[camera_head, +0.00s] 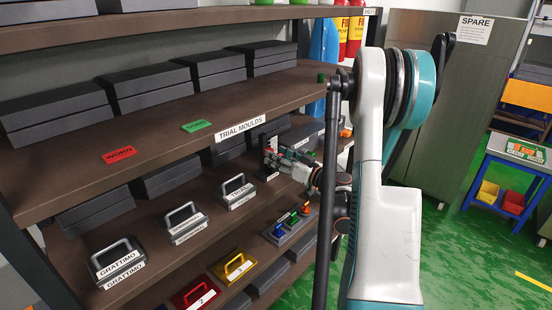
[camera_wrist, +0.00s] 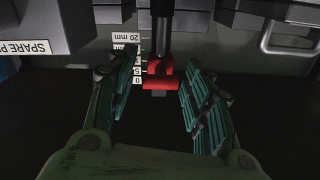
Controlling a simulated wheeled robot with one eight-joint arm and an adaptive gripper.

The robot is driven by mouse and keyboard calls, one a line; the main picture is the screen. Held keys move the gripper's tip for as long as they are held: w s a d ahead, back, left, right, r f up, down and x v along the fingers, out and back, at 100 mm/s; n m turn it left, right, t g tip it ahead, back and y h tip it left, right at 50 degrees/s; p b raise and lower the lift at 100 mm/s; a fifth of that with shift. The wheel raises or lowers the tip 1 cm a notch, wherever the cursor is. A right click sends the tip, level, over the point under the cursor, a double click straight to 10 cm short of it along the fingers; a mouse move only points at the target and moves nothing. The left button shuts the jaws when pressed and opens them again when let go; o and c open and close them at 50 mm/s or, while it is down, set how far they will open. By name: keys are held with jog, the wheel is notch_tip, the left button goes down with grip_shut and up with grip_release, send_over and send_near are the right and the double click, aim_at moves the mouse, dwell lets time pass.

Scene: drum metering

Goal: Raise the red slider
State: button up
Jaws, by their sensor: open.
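The red slider (camera_wrist: 160,67) sits on a dark vertical post in the wrist view, beside a white scale (camera_wrist: 137,66) marked from 0 to 20 mm. It is level with the low marks near 0 and 5. My gripper (camera_wrist: 164,88) is open, with one green ribbed finger on each side of the slider. Gaps show between the slider and both fingers. In the head view my gripper (camera_head: 288,162) reaches into the middle shelf space, and I cannot clearly make out the slider there.
The shelf board labelled TRIAL MOULDS (camera_head: 240,128) runs above my gripper. Grey handled blocks (camera_head: 183,221) stand to its left. A grey block labelled SPARE (camera_wrist: 40,28) is at upper left in the wrist view.

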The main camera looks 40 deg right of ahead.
jog(key=shift+w, duration=0.65)
grip_shut()
jog(key=shift+r+p, duration=0.8)
jog(key=shift+r, duration=1)
grip_release()
